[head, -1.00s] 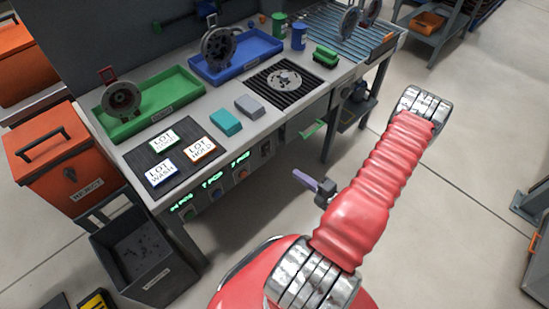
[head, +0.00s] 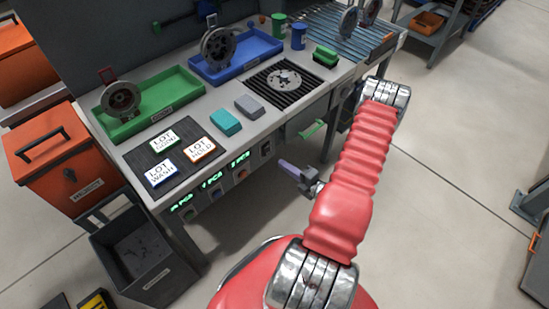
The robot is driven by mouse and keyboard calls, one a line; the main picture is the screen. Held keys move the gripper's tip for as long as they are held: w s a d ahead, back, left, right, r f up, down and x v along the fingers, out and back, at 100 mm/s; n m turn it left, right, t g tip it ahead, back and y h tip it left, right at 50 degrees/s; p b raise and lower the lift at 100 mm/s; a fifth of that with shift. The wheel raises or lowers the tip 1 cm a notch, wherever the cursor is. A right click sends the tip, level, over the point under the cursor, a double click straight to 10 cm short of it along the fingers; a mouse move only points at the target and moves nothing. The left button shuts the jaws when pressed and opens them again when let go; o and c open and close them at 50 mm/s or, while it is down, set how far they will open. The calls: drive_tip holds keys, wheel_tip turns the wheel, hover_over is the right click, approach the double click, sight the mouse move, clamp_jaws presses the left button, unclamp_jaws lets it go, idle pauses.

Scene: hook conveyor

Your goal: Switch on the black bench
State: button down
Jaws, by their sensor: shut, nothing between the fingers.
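The grey-topped bench (head: 205,103) fills the left and middle of the head view. Its front edge carries several small controls below lit green displays (head: 212,181). A small dark switch box (head: 266,149) sits at the right end of this row; its lever position is too small to tell. My gripper (head: 283,164) is shut and empty, its purple fingers pointing up and left at the bench front. In the picture its tips are just below and right of the dark switch box, apparently apart from it.
A green handle (head: 311,129) sticks out under the bench, just above my gripper. An orange reject bin (head: 62,160) and a dark open bin (head: 142,255) stand at the left. Trays and labelled lot cards lie on top.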

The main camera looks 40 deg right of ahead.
drive_tip(key=w+f, duration=0.1)
drive_tip(key=w, duration=0.5)
drive_tip(key=shift+w+a, duration=0.15)
drive_tip(key=shift+w, duration=0.1)
drive_tip(key=shift+w+f, duration=0.15)
drive_tip(key=shift+w, duration=0.1)
drive_tip(key=shift+s, duration=0.1)
drive_tip(key=s+f, duration=0.2)
drive_tip(key=s, duration=1.1)
drive_tip(key=shift+s+d+f, duration=0.15)
drive_tip(key=shift+s+d, duration=0.05)
drive_tip(key=shift+s, duration=0.15)
idle(0.6)
